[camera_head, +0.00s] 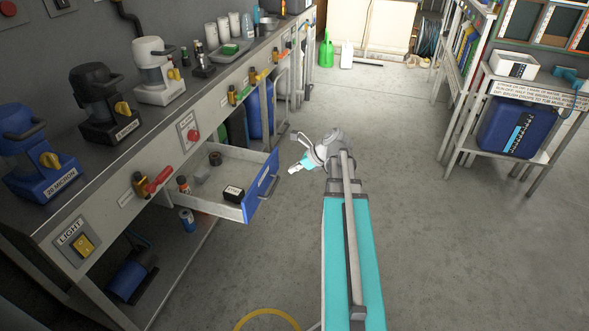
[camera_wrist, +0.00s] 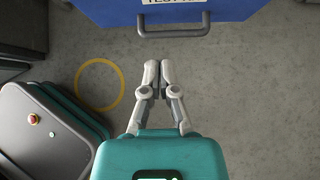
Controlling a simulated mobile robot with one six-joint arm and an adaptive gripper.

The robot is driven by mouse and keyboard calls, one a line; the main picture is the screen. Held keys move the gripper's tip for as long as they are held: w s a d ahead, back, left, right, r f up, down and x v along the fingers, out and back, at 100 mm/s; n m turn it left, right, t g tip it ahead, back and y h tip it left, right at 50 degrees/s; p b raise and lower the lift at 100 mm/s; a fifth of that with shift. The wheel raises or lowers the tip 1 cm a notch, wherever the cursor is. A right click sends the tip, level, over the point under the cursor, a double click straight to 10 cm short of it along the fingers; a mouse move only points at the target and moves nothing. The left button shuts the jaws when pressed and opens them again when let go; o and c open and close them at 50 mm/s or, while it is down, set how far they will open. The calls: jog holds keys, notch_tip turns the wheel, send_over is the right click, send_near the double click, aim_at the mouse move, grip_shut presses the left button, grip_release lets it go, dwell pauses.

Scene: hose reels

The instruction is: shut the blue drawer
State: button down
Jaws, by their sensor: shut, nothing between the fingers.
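The blue drawer (camera_head: 262,187) stands pulled out from under the long workbench at the left in the head view. Its blue front with a grey bar handle faces right, and its inside is in sight. My gripper (camera_head: 292,170) is to the right of the drawer front, apart from it, with its fingers pointing left. In the wrist view the blue drawer front (camera_wrist: 112,13) with its handle (camera_wrist: 173,31) lies at the top edge. My gripper (camera_wrist: 160,64) is shut and empty below the handle, with a gap of bare floor between.
The drawer holds a small black box (camera_head: 233,194), a bottle (camera_head: 183,185) and other small items. A red-handled valve (camera_head: 158,180) sticks out from the bench (camera_head: 125,165) near the drawer. The grey floor to the right is clear up to a shelf with a blue container (camera_head: 516,130).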

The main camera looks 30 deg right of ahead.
aim_at(261, 178)
jog(key=shift+w+a+f+b, duration=0.95)
jog(key=shift+w+a+f, duration=0.1)
jog(key=shift+w, duration=0.3)
jog(key=shift+w+a+f+b, duration=0.95)
jog(key=shift+w+a+f, duration=0.1)
jog(key=shift+w, duration=0.3)
jog(key=shift+w+a+f+b, duration=0.95)
jog(key=shift+w+a+f, duration=0.1)
jog(key=shift+w, duration=0.3)
jog(key=shift+d, duration=0.45)
jog(key=shift+a, duration=0.25)
jog(key=shift+w+a, duration=0.15)
